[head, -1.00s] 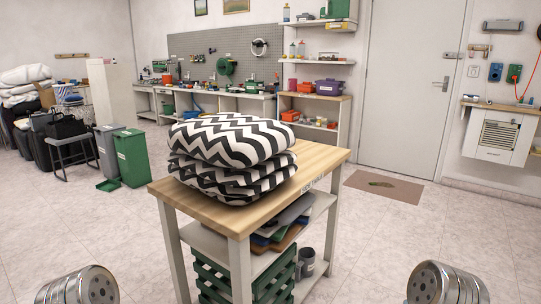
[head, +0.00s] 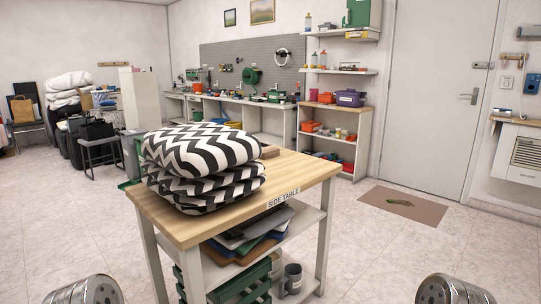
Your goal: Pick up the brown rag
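A flat brown cloth-like piece (head: 262,250) lies with grey and blue flat pieces on the upper shelf under the side table (head: 300,172). It may be the brown rag, but it is too small to be sure. A small brown item (head: 269,152) also shows on the tabletop behind the cushions, partly hidden; I cannot tell what it is. Only rounded metal parts of my two arms show at the bottom left and bottom right corners. Neither gripper is in view.
Black-and-white zigzag cushions (head: 203,165) are stacked on the side table. A grey mug (head: 291,278) and green crate (head: 240,285) are on its lower shelf. A brown doormat (head: 402,206) lies by the door.

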